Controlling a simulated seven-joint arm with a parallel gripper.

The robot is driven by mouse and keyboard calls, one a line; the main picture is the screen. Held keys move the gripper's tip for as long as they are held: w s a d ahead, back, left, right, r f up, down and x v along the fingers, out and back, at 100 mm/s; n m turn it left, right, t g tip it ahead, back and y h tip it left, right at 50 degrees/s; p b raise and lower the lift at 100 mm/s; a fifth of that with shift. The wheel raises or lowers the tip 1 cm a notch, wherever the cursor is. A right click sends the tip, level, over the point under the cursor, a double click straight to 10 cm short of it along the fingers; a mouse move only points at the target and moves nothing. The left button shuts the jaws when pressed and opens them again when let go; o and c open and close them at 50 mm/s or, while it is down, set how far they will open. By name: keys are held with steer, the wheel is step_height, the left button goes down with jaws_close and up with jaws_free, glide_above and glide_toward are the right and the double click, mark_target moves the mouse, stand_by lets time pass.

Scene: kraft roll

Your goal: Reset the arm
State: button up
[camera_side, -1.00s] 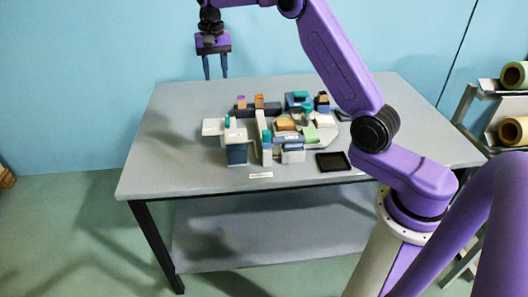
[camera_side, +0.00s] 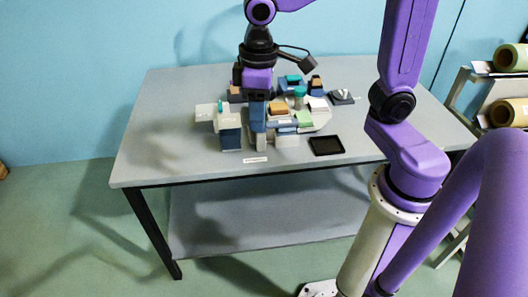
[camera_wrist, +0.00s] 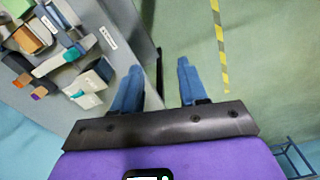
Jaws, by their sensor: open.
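My gripper (camera_side: 258,128) points down in front of the block cluster in the side view and hides part of it. In the wrist view my gripper (camera_wrist: 158,70) is open, with its two blue fingers apart and nothing between them. The grey table (camera_side: 180,150) stands below; in the wrist view its edge runs near the left finger, and floor shows between and beyond the fingers. The side view does not show clearly how high the fingertips are above the table or blocks.
White, blue, orange and green pieces, such as an orange block (camera_side: 278,108), crowd the table's middle. A black tray (camera_side: 326,145) lies at their right. Paper rolls (camera_side: 508,112) sit on a rack at far right. The table's left part is clear.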

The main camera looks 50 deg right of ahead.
steer(key=s+d+f+n, duration=0.2)
steer(key=s+n, duration=0.1)
steer(key=s, duration=0.4)
steer(key=s+d+f+n, duration=0.1)
steer(key=s+d+n, duration=0.2)
steer(key=s, duration=0.5)
steer(key=shift+d+f, duration=0.3)
steer(key=shift+f, duration=0.1)
